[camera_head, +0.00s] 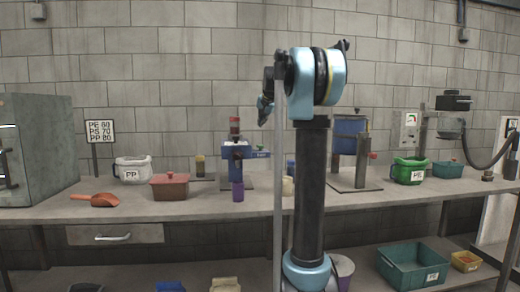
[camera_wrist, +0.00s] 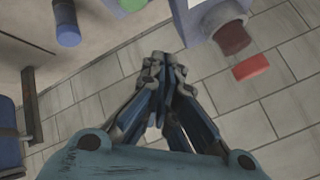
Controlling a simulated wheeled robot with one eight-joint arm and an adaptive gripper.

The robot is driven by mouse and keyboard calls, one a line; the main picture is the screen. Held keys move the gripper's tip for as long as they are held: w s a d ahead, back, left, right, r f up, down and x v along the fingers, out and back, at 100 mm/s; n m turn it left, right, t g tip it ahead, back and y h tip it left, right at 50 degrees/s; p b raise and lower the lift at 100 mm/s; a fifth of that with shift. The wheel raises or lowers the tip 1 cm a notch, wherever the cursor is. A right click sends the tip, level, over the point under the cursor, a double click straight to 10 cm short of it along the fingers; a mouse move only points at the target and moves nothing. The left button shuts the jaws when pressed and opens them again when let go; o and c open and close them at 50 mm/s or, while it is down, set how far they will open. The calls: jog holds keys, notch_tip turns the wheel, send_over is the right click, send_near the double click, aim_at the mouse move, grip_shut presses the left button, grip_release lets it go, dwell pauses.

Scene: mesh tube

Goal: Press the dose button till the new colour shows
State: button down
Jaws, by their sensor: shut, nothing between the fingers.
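My gripper (camera_wrist: 165,68) is shut and empty in the wrist view, its fingertips together. In the head view it shows small and dark (camera_head: 265,108), raised in front of the back wall. A blue device (camera_head: 242,152) with a dark red top (camera_head: 235,127) and a purple cylinder (camera_head: 237,190) stands on the bench, left of my arm. I cannot tell which part is the dose button. No new colour is recognisable.
A blue hopper stand (camera_head: 350,127) is behind my arm to the right. A brown lidded box (camera_head: 170,187), an orange scoop (camera_head: 95,200), a white PP bucket (camera_head: 132,170) and a green PE bucket (camera_head: 409,170) stand on the bench (camera_head: 215,207). A sign (camera_head: 100,131) stands left.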

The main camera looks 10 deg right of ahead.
jog(key=shift+w+d+r, duration=0.1)
jog(key=shift+w+r, duration=0.3)
jog(key=shift+w, duration=0.45)
send_over(260, 148)
jog(key=d, duration=0.1)
jog(key=shift+w+d+f, duration=0.1)
jog(key=shift+w+f, duration=0.05)
jog(key=shift+f, duration=1.3)
jog(key=shift+w+f, duration=0.15)
jog(key=shift+f, duration=1.35)
jog(key=shift+w+d+f, duration=0.1)
jog(key=shift+w+f, duration=0.05)
jog(key=shift+f, duration=1.3)
jog(key=shift+f, duration=0.2)
jog(key=shift+s+f, duration=0.1)
jog(key=shift+f, duration=0.05)
jog(key=shift+a+f, duration=0.1)
jog(key=shift+f, duration=0.7)
jog(key=shift+r, duration=1.2)
